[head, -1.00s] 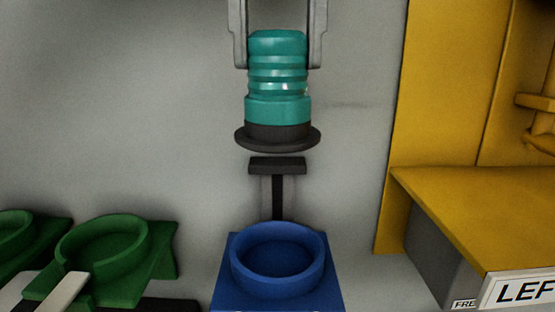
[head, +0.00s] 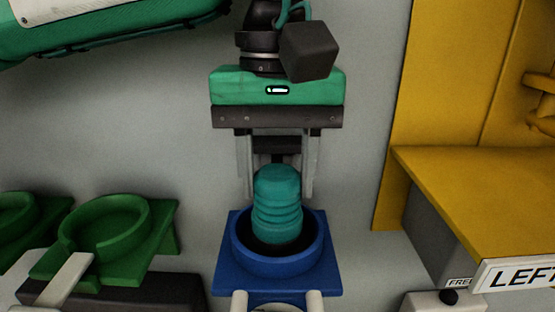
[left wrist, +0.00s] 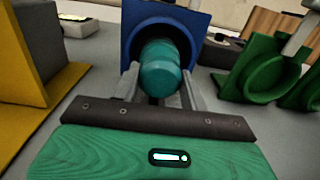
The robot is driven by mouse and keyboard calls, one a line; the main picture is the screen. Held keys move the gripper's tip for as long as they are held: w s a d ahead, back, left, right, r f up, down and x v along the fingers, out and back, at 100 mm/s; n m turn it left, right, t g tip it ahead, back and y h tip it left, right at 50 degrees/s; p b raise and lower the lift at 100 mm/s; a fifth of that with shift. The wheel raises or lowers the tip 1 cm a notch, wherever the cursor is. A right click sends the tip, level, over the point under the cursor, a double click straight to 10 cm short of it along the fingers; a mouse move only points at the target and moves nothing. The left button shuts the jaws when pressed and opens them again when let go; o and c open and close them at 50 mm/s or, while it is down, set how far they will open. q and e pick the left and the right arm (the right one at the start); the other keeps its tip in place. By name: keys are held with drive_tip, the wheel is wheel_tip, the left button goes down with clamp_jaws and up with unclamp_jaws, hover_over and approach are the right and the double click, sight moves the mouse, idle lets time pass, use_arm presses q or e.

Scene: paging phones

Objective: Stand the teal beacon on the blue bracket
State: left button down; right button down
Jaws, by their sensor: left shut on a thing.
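The teal beacon (head: 277,200) stands about upright within the ring of the blue bracket (head: 232,270). Its dark base is down inside the ring, and the front rim hides its lowest part, so I cannot tell whether it touches the floor of the ring. My left gripper (head: 278,190) is above and behind the bracket, shut on the beacon with one finger on each side. In the left wrist view the beacon (left wrist: 160,70) lies between the fingertips, with the blue bracket (left wrist: 200,18) around its far end. My right gripper is not in view.
A green bracket (head: 155,250) with an empty ring stands to the left, with another green one (head: 15,220) beyond it. A yellow shelf (head: 470,190) with a "LEFT" label juts out on the right. Two pale rounded posts (head: 315,300) show just below the blue bracket.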

use_arm(q)
drive_tip(key=shift+s, duration=0.15)
drive_tip(key=shift+f, duration=0.15)
drive_tip(key=c, duration=0.8)
unclamp_jaws()
drive_tip(key=shift+o, duration=0.2)
